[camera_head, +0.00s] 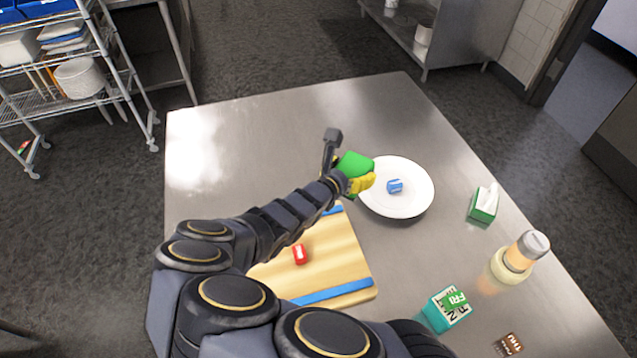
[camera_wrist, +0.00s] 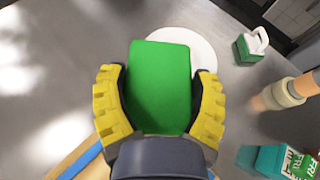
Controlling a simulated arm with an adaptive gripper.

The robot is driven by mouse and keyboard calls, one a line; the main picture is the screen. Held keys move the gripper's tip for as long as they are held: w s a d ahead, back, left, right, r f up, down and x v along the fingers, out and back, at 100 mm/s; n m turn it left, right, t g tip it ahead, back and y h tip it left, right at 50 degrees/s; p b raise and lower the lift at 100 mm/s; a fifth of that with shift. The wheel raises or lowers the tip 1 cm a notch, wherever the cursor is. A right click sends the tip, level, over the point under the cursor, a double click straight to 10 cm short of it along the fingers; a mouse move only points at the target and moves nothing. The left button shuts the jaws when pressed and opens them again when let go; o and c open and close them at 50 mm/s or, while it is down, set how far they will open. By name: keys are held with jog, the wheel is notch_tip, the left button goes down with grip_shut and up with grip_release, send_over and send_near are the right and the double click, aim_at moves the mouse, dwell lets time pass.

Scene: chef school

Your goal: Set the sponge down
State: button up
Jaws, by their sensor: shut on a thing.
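The green sponge (camera_head: 353,163) is held in my gripper (camera_head: 356,178), just left of the white plate. In the wrist view the sponge (camera_wrist: 160,88) stands between the two yellow fingers of my gripper (camera_wrist: 160,105), which are shut on it from both sides. The sponge hides part of the white plate (camera_head: 408,204), and the plate also shows behind it in the wrist view (camera_wrist: 203,48). Whether the sponge touches the table or the plate, I cannot tell.
A blue item (camera_head: 395,186) lies on the plate. A cutting board (camera_head: 343,255) with a red item (camera_head: 300,254) lies nearer. A green tissue box (camera_head: 484,204), a bottle (camera_head: 519,255) and a teal box (camera_head: 444,310) stand right. The far left tabletop (camera_head: 250,130) is clear.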

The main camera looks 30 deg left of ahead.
jog(key=shift+n+y, duration=0.3)
jog(key=shift+y, duration=0.1)
jog(key=s+a+f, duration=0.2)
jog(key=s+f, duration=0.1)
jog(key=shift+s+a, duration=0.1)
jog(key=shift+a, duration=0.25)
jog(key=shift+w+a+f, duration=0.2)
jog(key=shift+f, duration=0.1)
jog(key=w+a+f, duration=0.2)
jog(key=w, duration=0.1)
jog(key=w+a+f, duration=0.5)
jog(key=w+f, duration=0.1)
jog(key=shift+w+a, duration=0.2)
jog(key=shift+a, duration=0.1)
jog(key=shift+w+a+f, duration=0.3)
jog(key=shift+w+f, duration=0.2)
jog(key=shift+f, duration=0.25)
notch_tip(320, 180, down, 3)
jog(key=shift+r, duration=0.1)
